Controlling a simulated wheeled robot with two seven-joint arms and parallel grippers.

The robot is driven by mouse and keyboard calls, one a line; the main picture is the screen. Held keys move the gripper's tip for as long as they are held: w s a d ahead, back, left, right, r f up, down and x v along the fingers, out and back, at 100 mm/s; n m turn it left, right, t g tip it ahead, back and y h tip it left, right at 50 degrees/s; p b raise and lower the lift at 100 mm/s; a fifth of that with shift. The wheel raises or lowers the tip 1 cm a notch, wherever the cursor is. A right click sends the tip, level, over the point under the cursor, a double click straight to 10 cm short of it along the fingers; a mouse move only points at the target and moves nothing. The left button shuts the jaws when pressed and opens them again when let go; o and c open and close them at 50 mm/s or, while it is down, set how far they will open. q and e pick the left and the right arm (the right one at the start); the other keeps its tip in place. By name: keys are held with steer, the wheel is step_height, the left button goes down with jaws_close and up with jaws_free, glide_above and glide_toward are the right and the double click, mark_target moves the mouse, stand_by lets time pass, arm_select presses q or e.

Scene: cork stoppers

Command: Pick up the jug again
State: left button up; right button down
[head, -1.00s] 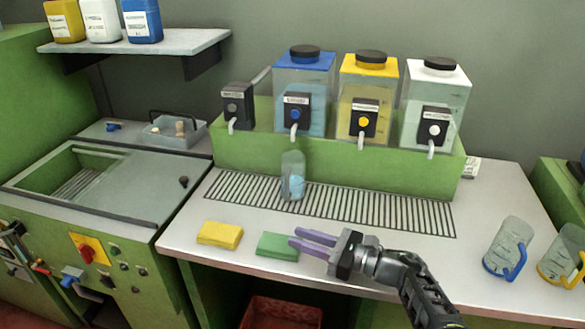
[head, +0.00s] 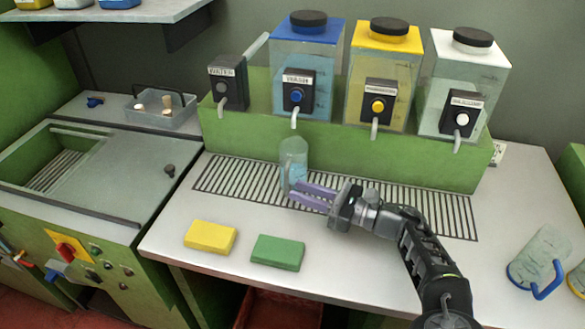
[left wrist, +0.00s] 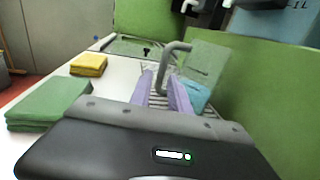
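The clear jug (head: 294,152) stands upright on the drain grid below the blue dispenser, with blue liquid in its lower part. Its grey handle (head: 287,182) faces the front. My left gripper (head: 291,190) reaches in from the right, its two purple fingers spread apart at the handle. In the left wrist view the fingers (left wrist: 163,82) are open, with the grey handle (left wrist: 176,47) between or just beyond their tips; contact cannot be told. The jug body (left wrist: 206,62) is just right of them. My right gripper is not in view.
A yellow sponge (head: 210,237) and a green sponge (head: 277,252) lie in front of the grid (head: 420,209). Dispenser tanks with taps stand on a green ledge (head: 350,143) behind. A blue-handled jug (head: 540,258) stands at the right. A sink (head: 70,165) is at left.

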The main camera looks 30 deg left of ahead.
mark_target(291, 172)
arm_select(q)
steer(key=shift+s+a, duration=0.2)
steer(key=shift+a, duration=1.1)
steer(key=shift+a+r+p, duration=0.15)
steer(key=shift+a+p, duration=0.3)
steer(key=a, duration=0.2)
steer(key=a+p, duration=0.1)
steer(key=shift+s+a, duration=0.25)
steer(key=shift+a, duration=0.4)
steer(key=shift+c, duration=0.5)
jaws_close()
